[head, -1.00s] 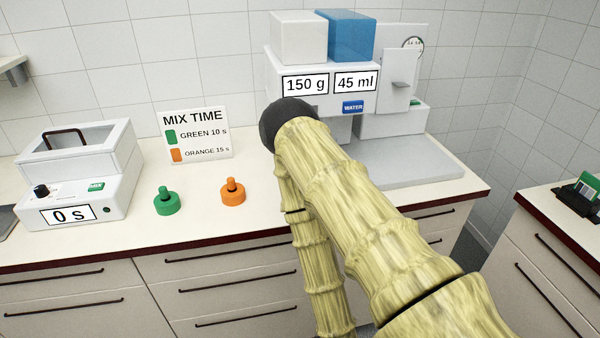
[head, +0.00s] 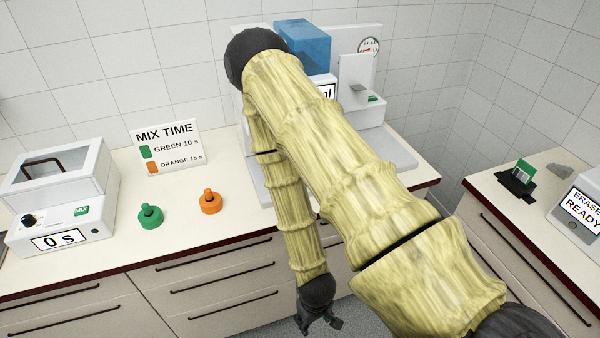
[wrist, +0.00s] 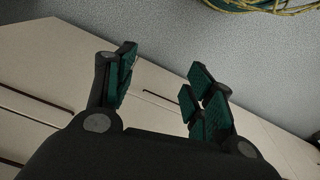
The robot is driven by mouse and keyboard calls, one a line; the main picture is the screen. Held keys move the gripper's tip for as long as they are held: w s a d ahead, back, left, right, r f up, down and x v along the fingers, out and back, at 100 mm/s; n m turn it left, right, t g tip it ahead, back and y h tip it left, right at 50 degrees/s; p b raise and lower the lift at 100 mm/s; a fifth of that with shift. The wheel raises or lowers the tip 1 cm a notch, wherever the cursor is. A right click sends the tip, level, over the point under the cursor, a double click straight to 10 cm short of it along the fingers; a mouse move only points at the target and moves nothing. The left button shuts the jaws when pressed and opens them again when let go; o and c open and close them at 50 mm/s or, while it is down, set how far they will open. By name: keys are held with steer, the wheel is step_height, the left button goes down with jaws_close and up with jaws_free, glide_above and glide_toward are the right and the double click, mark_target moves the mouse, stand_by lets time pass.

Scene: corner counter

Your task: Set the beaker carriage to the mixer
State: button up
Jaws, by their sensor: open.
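My gripper (head: 322,321) hangs low in front of the counter drawers in the head view, below the counter edge. In the wrist view its green-padded fingers (wrist: 160,88) are apart with nothing between them. The mixer (head: 62,200) is the white box with a clear lid at the left end of the counter, with a "0 s" display and a green MIX label. The dispensing station (head: 365,90) stands at the back right, partly hidden behind my arm. I cannot make out the beaker carriage; my arm covers part of the station.
A green knobbed piece (head: 150,216) and an orange knobbed piece (head: 210,203) stand on the counter before the MIX TIME sign (head: 168,146). A side counter at right holds a black holder (head: 517,180) and an "ERASE READY" device (head: 580,215). Yellow-green cables (wrist: 265,5) lie on the floor.

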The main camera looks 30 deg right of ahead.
steer(key=w+d+r+t, duration=0.1)
steer(key=w+d+r, duration=0.3)
steer(key=w+r, duration=0.3)
steer(key=w+d+r+m+t, duration=0.1)
steer(key=w+d+r, duration=0.4)
steer(key=w+r, duration=0.2)
steer(key=w+d+r+t, duration=0.1)
steer(key=w+d+r, duration=0.3)
steer(key=w+r, duration=0.4)
steer(key=shift+w+d+m+h, duration=0.15)
steer(key=shift+w+m+h, duration=0.25)
steer(key=shift+w, duration=1.2)
steer(key=w+d+r, duration=0.3)
steer(key=w+r, duration=0.1)
steer(key=r, duration=0.4)
steer(key=shift+t, duration=0.3)
steer(key=shift+p+x, duration=1.85)
steer(key=shift+x, duration=3.55)
steer(key=shift+s+a+f, duration=0.15)
steer(key=shift+c, duration=0.4)
jaws_close()
